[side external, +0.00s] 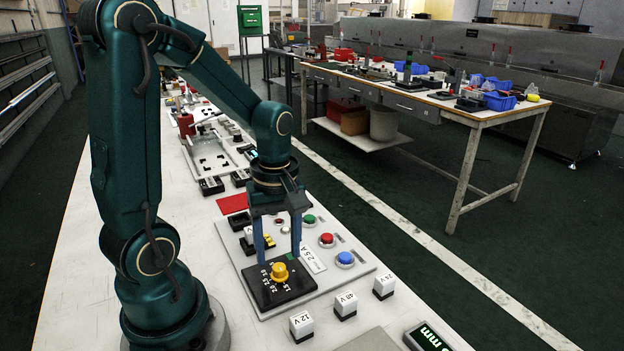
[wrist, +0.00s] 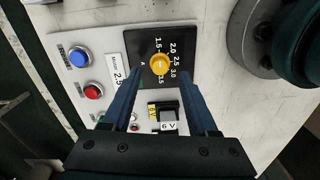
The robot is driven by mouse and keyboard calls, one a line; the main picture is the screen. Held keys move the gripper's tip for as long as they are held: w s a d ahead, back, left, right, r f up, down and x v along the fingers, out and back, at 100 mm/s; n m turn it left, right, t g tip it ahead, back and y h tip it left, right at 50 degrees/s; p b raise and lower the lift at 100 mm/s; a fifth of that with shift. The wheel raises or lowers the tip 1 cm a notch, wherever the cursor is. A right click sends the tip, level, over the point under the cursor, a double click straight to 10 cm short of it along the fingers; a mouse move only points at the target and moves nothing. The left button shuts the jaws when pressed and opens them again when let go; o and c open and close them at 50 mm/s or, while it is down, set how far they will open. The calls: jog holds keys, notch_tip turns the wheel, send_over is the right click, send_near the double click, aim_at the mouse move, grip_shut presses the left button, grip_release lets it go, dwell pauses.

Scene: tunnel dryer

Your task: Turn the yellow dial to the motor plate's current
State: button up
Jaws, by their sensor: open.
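The yellow dial (side external: 280,271) sits on a black scale plate (side external: 262,291) with white numbers. It also shows in the wrist view (wrist: 160,64), with 1.5, 2.0, 2.5 and 3.0 readable around it. I cannot tell which number it points to. The white motor plate (side external: 313,259) beside it reads 2.5 A; it is partly cut off by a finger in the wrist view (wrist: 115,72). My gripper (side external: 279,258) points down over the dial, open, with one blue finger on each side. I cannot tell whether the fingers touch the dial.
The grey panel carries blue (side external: 345,258), red (side external: 327,239) and green (side external: 309,219) buttons close to my fingers. A 6 V block (wrist: 168,126) sits near the dial. White voltage blocks (side external: 346,305) and a green display (side external: 428,338) stand in front.

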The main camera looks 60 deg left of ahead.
aim_at(279, 271)
jog(key=shift+s+f, duration=0.1)
jog(key=shift+f, duration=1.35)
grip_shut()
